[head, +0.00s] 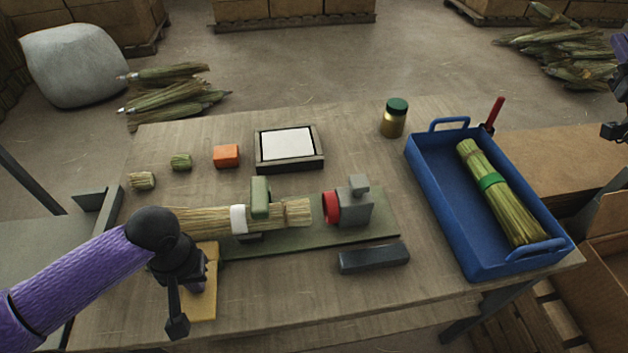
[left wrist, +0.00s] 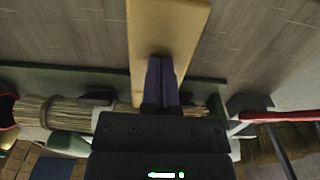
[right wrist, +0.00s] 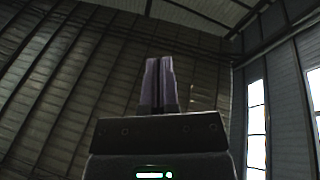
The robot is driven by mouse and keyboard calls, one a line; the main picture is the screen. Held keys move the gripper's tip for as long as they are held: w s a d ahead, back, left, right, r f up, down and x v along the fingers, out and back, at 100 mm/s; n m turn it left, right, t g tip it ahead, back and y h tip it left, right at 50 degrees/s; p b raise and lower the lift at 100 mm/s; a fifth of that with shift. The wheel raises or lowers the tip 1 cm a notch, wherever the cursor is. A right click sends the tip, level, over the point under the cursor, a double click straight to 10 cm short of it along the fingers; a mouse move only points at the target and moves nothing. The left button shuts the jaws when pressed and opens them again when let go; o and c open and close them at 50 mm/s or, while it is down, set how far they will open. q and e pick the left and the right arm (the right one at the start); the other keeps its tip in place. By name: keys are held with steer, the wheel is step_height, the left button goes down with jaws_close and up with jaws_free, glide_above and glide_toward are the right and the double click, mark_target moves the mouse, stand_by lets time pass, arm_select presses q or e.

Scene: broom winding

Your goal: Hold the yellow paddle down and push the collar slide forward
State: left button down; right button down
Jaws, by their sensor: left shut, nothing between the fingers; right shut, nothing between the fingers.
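The yellow paddle (head: 207,305) sticks out toward the front edge from under the left end of the green base. My left gripper (head: 197,287) is shut and empty, its fingertips over the paddle. In the left wrist view the fingertips (left wrist: 160,60) overlap the yellow paddle (left wrist: 165,22); I cannot tell whether they press on it. The collar slide (head: 355,208) is a grey block with a red ring (head: 331,208), right of the straw bundle (head: 285,214) and apart from it. My right gripper (right wrist: 160,62) is shut and empty, pointing up at the roof, away from the table.
A green clamp (head: 260,196) and white band (head: 238,219) sit around the straw. A dark bar (head: 373,258) lies in front of the collar slide. A blue tray (head: 430,195) with a bound bundle (head: 497,190) stands right. A jar (head: 394,118) and framed pad (head: 289,166) stand behind.

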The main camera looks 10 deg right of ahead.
mark_target(354, 200)
steer(key=w+a+r+n+t+y, duration=0.2)
steer(key=a+r+n+y, duration=0.2)
steer(key=a+r, duration=0.55)
steer(key=a+f+m+g+y, duration=0.15)
steer(key=a+f+m, duration=0.25)
steer(key=f, duration=0.7)
steer(key=a+f+m+g+y, duration=0.15)
steer(key=a+f+m, duration=0.25)
steer(key=f, duration=0.6)
steer(key=s+a+f+m+g+h, duration=0.1)
steer(key=s+a+f+m, duration=0.4)
steer(key=f+m, duration=0.25)
steer(key=s+a+f+m+g+h, duration=0.1)
steer(key=s+a+f+m, duration=0.4)
steer(key=f+m, duration=0.25)
steer(key=w+a+f, duration=0.1)
steer(key=w+a, duration=0.3)
steer(key=w, duration=0.6)
steer(key=shift+w+a+f+n, duration=0.15)
steer(key=shift+a+f+n, duration=0.1)
steer(key=shift+a+n, duration=0.15)
